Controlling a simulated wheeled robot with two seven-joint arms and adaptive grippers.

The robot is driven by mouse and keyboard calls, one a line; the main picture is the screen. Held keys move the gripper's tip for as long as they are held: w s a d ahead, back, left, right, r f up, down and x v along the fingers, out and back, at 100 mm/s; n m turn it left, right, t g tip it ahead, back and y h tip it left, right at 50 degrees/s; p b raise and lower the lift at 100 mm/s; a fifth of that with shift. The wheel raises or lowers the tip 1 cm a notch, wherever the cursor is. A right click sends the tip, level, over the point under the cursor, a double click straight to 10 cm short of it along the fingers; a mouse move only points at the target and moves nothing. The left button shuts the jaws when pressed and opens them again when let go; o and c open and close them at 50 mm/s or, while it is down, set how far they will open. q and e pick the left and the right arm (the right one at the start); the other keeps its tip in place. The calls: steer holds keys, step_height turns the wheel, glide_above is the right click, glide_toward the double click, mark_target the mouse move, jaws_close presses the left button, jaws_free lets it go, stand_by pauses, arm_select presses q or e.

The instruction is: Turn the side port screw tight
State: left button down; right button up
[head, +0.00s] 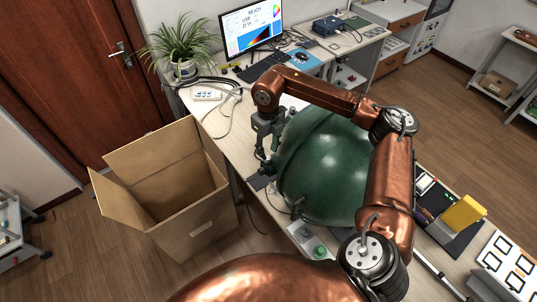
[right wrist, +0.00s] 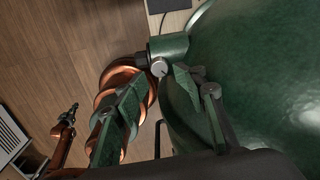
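The large green sphere (head: 330,165) stands on the bench. In the right wrist view its green side port (right wrist: 172,46) sticks out to the left, with a round silver screw head (right wrist: 159,67) at its end. My right gripper (right wrist: 157,83) is open, its fingers apart with the screw head just beyond the gap between their tips. I cannot tell whether a finger touches it. In the head view the right gripper (head: 264,160) points down at the sphere's left side, and the screw cannot be made out. A copper arm with a dark tip (right wrist: 70,115), probably my left, shows in the wrist view.
An open cardboard box (head: 192,222) stands on the floor left of the bench. A monitor (head: 252,28), a plant (head: 182,42) and cables lie behind. A yellow block (head: 463,214) and cards are to the right of the sphere.

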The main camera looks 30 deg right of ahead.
mark_target(268, 158)
steer(key=shift+s+r, duration=0.1)
steer(key=shift+r, duration=2.1)
